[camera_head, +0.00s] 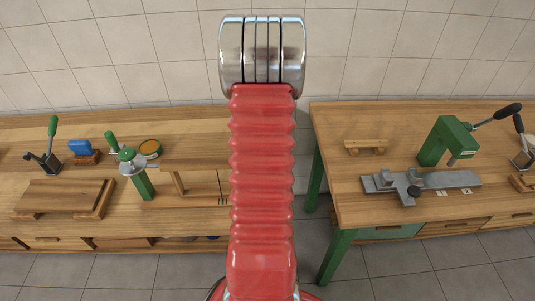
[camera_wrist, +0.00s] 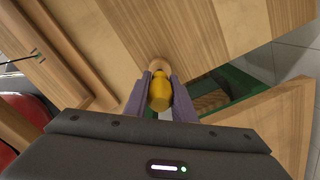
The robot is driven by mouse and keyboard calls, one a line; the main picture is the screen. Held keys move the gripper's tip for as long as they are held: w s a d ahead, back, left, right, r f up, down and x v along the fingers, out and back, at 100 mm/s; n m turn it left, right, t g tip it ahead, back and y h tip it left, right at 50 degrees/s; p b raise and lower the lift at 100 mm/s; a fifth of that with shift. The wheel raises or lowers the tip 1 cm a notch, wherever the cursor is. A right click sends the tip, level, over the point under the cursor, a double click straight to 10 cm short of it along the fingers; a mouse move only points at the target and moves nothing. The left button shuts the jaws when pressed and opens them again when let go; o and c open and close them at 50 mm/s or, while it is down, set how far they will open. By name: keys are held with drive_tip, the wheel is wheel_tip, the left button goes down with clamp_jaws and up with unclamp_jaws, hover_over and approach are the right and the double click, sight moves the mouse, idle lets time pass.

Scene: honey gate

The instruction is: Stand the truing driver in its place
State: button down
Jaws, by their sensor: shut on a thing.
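In the wrist view my gripper (camera_wrist: 157,82) is shut on a yellow-handled tool (camera_wrist: 160,94), which looks like the truing driver. The handle sits between the two grey-purple fingers, its bulging yellow body facing the camera. A round tan wooden end (camera_wrist: 157,65) shows just beyond it; I cannot tell whether it belongs to the tool. The tool's lower part is hidden. In the head view my red arm covers the middle, and neither my gripper nor the driver shows. I cannot make out the driver's place for certain in either view.
A left bench (camera_head: 60,208) holds a green clamp stand (camera_head: 140,178), a blue item (camera_head: 82,148) and a wooden board (camera_head: 62,196). A right bench (camera_head: 350,200) holds a green press (camera_head: 445,140), a grey metal bar (camera_head: 450,180) and a small wooden rack (camera_head: 365,147). A gap separates the benches.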

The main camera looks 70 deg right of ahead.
idle(0.3)
drive_tip(key=c, duration=1)
unclamp_jaws()
drive_tip(key=shift+o, duration=0.4)
drive_tip(key=o, duration=0.3)
drive_tip(key=shift+o, duration=0.7)
drive_tip(key=o, duration=0.5)
